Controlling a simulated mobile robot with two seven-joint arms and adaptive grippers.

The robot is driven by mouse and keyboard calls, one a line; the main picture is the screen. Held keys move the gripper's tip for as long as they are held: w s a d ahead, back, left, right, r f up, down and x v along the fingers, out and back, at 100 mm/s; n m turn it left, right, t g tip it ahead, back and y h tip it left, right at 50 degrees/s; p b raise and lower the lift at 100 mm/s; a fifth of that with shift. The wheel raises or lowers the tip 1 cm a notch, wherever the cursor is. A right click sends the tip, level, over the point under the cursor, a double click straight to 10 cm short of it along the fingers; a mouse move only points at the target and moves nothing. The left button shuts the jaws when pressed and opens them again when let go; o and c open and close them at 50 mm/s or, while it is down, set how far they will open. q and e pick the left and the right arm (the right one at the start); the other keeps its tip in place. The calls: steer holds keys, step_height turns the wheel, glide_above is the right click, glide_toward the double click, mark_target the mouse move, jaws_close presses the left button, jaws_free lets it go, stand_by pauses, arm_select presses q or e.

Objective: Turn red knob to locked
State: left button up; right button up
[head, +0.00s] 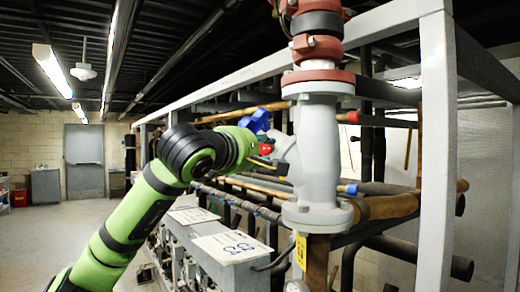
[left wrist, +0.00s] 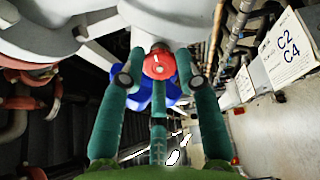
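The red knob (head: 266,148) is a small round part on the left side of the grey valve body (head: 318,150). In the left wrist view the knob (left wrist: 159,64) shows its face with a small pale mark. My left gripper (left wrist: 160,72) has its teal fingers pointing at the knob, one on each side and a third below. The fingers are apart; I cannot tell whether the side fingertips touch the knob. In the head view my left gripper (head: 258,146) is at the knob, its fingers mostly hidden by my wrist. My right gripper is not in view.
A blue part (head: 256,120) sits close above my left gripper. Red flanges (head: 318,78) top the valve. A grey frame post (head: 436,150) stands to the right, with copper pipes (head: 385,207) behind. Labelled panels (head: 232,246) lie below. Open floor (head: 45,235) is at left.

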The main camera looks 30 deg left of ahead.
arm_select(q)
steer(key=shift+o, duration=1.1)
steer(key=shift+s, duration=0.15)
steer(key=s+d, duration=0.1)
steer(key=s, duration=1)
steer(key=shift+s+d, duration=0.15)
steer(key=shift+s, duration=0.2)
